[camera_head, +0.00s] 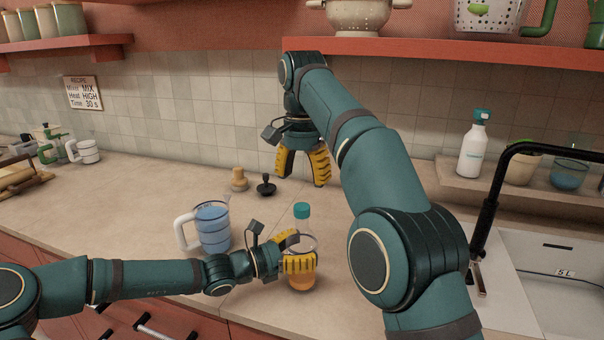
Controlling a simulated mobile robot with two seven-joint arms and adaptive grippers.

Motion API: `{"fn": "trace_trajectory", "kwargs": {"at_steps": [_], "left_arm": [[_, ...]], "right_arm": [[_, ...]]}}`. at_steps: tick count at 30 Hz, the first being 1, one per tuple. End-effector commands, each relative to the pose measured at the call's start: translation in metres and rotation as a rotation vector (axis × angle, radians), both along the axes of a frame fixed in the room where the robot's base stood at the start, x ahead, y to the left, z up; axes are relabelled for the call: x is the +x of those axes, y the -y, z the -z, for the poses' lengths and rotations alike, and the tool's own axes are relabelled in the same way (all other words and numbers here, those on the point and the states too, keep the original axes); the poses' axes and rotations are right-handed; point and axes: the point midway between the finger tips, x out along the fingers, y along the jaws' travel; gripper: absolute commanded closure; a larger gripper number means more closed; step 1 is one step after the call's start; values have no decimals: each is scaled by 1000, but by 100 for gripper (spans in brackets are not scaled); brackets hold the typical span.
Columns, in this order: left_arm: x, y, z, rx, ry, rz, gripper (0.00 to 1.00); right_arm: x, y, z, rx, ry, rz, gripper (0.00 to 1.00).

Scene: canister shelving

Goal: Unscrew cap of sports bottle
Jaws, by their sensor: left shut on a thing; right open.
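The sports bottle (302,282) stands upright near the counter's front edge, clear with amber liquid low inside. Its teal cap (302,211) sits on top. My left gripper (300,262) comes in from the left and is shut around the bottle's body; its yellow fingers hide part of the middle. My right gripper (303,167) is open, pointing down, above and behind the cap, with nothing between its yellow fingers. The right gripper is apart from the cap.
A blue-and-white mug (212,228) stands left of the bottle. A wooden stamp-like piece (239,179) and a black tamper (266,186) are behind. A white bottle with teal top (473,146) is on a ledge at right, near the black faucet (497,180) and sink.

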Motion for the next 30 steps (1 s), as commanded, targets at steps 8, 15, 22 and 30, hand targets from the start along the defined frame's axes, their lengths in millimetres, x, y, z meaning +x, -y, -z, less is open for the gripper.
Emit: {"fn": "trace_trajectory", "kwargs": {"at_steps": [8,15,22,30], "left_arm": [[0,0,0,1,0,0,100],[0,0,1,1,0,-1,100],[0,0,1,1,0,-1,100],[0,0,1,1,0,0,100]], "right_arm": [[0,-1,0,-1,0,507,39],[0,-1,0,-2,1,949,39],[-1,-1,0,-1,1,1365,39],[-1,-1,0,-2,2,1706,39]]}}
